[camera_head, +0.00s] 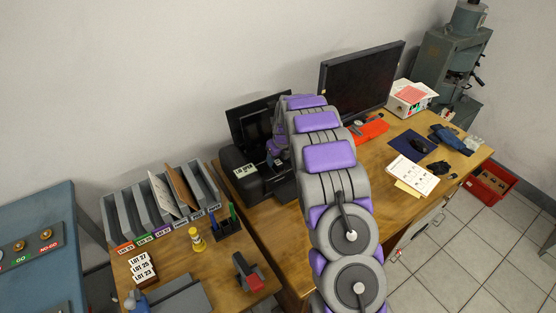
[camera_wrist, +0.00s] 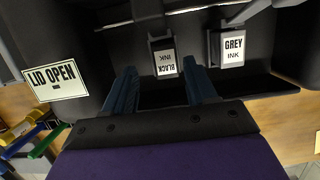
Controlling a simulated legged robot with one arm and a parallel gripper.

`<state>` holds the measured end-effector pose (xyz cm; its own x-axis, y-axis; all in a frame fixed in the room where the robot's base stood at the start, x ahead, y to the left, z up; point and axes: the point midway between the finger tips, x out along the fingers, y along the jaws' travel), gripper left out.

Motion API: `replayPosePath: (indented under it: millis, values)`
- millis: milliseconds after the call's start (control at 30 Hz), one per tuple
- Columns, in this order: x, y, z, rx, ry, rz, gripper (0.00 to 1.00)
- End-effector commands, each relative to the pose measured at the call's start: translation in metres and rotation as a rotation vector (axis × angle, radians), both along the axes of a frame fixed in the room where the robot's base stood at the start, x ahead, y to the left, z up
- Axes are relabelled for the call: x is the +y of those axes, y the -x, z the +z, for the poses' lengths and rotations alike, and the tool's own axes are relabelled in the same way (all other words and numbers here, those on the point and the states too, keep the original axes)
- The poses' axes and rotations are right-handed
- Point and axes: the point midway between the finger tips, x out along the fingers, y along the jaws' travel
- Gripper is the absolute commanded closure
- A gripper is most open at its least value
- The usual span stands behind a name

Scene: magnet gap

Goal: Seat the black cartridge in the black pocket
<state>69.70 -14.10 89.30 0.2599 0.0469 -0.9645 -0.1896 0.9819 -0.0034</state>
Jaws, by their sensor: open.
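In the wrist view, a dark block with a white BLACK INK label (camera_wrist: 164,64), its text upside down, stands inside the open black printer (camera_wrist: 85,25). I take it for the black cartridge. My gripper (camera_wrist: 159,68) is open, with one blue finger on each side of this block; I cannot tell whether they touch it. A block labelled GREY INK (camera_wrist: 232,46) stands to its right, its text upright. The black pocket is not clearly visible, and I cannot tell how deep the black block sits. In the head view, my arm hides the gripper and part of the printer (camera_head: 240,166).
A LID OPEN sign (camera_wrist: 55,82) is at the printer's left. A monitor (camera_head: 360,78) stands right of my arm, with an orange-red object (camera_head: 372,131) below it. A file rack (camera_head: 165,205) and pen holder (camera_head: 228,225) stand left. The wooden desk (camera_head: 275,222) is clear in front of the printer.

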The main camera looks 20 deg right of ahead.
Motion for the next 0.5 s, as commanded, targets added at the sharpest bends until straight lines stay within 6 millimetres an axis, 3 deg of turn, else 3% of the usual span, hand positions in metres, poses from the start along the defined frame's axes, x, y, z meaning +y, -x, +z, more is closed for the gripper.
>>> replayPosePath:
  millis: [33, 300, 500]
  values:
    - [-0.002, 0.002, 0.014, -0.004, 0.000, -0.001, 0.43]
    - [-0.006, 0.015, 0.067, -0.005, -0.002, 0.000, 0.43]
    - [-0.005, 0.021, 0.085, -0.002, -0.001, 0.000, 0.43]
